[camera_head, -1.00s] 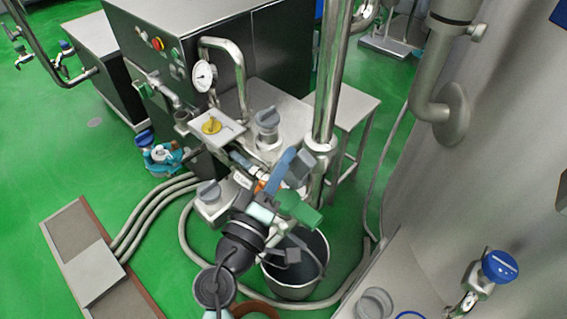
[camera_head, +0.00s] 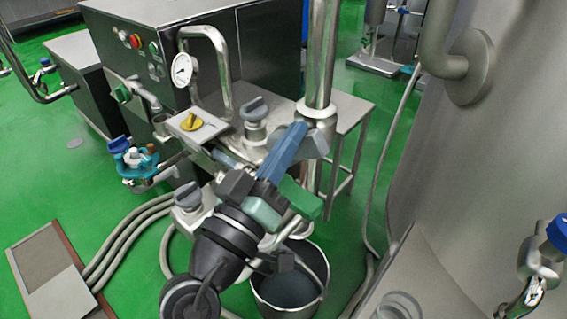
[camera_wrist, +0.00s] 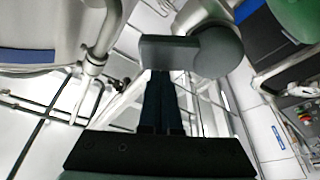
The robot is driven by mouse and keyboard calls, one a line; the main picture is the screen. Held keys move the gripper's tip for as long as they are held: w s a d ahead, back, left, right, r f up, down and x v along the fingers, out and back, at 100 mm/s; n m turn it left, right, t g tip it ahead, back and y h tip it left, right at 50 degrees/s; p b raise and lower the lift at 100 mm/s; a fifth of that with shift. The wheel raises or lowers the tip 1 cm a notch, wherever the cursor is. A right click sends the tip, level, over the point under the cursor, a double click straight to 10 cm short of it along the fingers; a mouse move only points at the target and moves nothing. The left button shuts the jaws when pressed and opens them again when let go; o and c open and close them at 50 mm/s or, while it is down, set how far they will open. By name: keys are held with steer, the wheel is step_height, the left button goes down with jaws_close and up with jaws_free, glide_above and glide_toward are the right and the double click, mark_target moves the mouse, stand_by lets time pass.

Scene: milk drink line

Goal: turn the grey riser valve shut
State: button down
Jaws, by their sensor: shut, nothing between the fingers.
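The grey riser valve's handle (camera_head: 318,140) sits beside the upright steel riser pipe (camera_head: 320,60), right of centre in the head view. In the wrist view the grey handle (camera_wrist: 168,52) is a flat bar crossing in front of the fingertips, joined to a round hub (camera_wrist: 217,50). My gripper (camera_head: 297,130) has its blue fingers shut together, with nothing between them. In the wrist view my gripper (camera_wrist: 160,75) points straight at the bar, with its tips at or very near the bar's lower edge. I cannot tell whether they touch.
Other grey-handled valves stand close by, one behind (camera_head: 256,108) and one left (camera_head: 187,195). A yellow handle (camera_head: 190,121) and a pressure gauge (camera_head: 182,68) are left of the riser. A steel bucket (camera_head: 290,285) stands below my wrist. A large tank wall (camera_head: 450,170) closes the right side.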

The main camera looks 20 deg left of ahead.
mark_target(312, 154)
steer(key=m+b, duration=0.1)
steer(key=b, duration=0.1)
steer(key=d+f+m+h+b, duration=0.1)
steer(key=m+b, duration=0.1)
steer(key=b, duration=0.1)
steer(key=f+m+h+b, duration=0.1)
steer(key=m+b, duration=0.1)
steer(key=b, duration=0.1)
steer(key=shift+s+d+f, duration=0.2)
steer(key=shift+s, duration=0.05)
steer(key=m+b, duration=0.1)
steer(key=m+h+b, duration=0.1)
steer(key=b, duration=0.1)
steer(key=m+b, duration=0.1)
steer(key=shift+s+d+f+h, duration=0.1)
steer(key=shift+d+f+h, duration=0.2)
steer(key=shift+m+g+b, duration=0.3)
steer(key=shift+m+b, duration=0.1)
steer(key=shift+b, duration=0.3)
steer(key=shift+d+h, duration=0.1)
steer(key=shift+h, duration=0.3)
steer(key=shift+r, duration=0.1)
